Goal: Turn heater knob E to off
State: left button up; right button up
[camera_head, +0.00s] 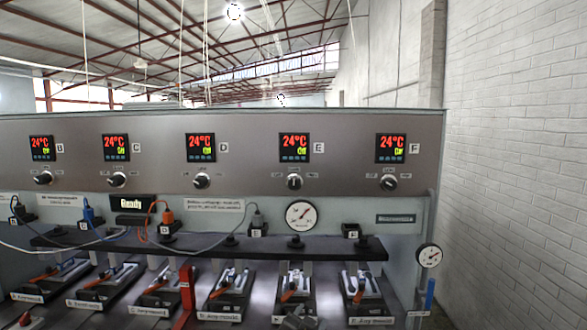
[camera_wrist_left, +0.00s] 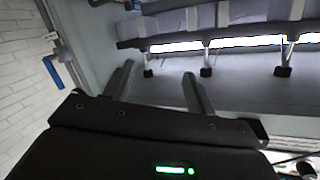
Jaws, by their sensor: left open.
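Heater knob E (camera_head: 294,182) is a round black knob with a light pointer bar on the grey upper panel. It sits below the display marked E (camera_head: 294,147), which reads 24°C in red with small yellow-green text under it. The knob's pointer looks roughly upright; its small labels are too small to read. Knob E is not seen there. My right gripper is not in view.
Knob D (camera_head: 201,181) and knob F (camera_head: 389,183) flank knob E. Below the panel are a pressure gauge (camera_head: 301,214), a dark horizontal bar (camera_head: 255,246) and several moulds with orange handles. A red post (camera_head: 187,288) stands at lower left. The space before the knobs looks clear.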

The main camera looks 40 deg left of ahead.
pick_arm(q)
jog(key=a+r+n+t+y+p, duration=0.1)
jog(key=a+r+n+t+y, duration=0.2)
jog(key=r, duration=1.6)
jog(key=n+t+y+p, duration=0.1)
jog(key=y, duration=0.2)
send_near(294, 186)
jog(key=p+x, duration=0.5)
jog(key=x, duration=0.3)
jog(key=shift+w+a+r, duration=0.1)
jog(key=shift+a+r, duration=0.1)
jog(key=shift+r, duration=0.05)
jog(key=shift+w+a, duration=0.25)
jog(key=shift+w, duration=0.25)
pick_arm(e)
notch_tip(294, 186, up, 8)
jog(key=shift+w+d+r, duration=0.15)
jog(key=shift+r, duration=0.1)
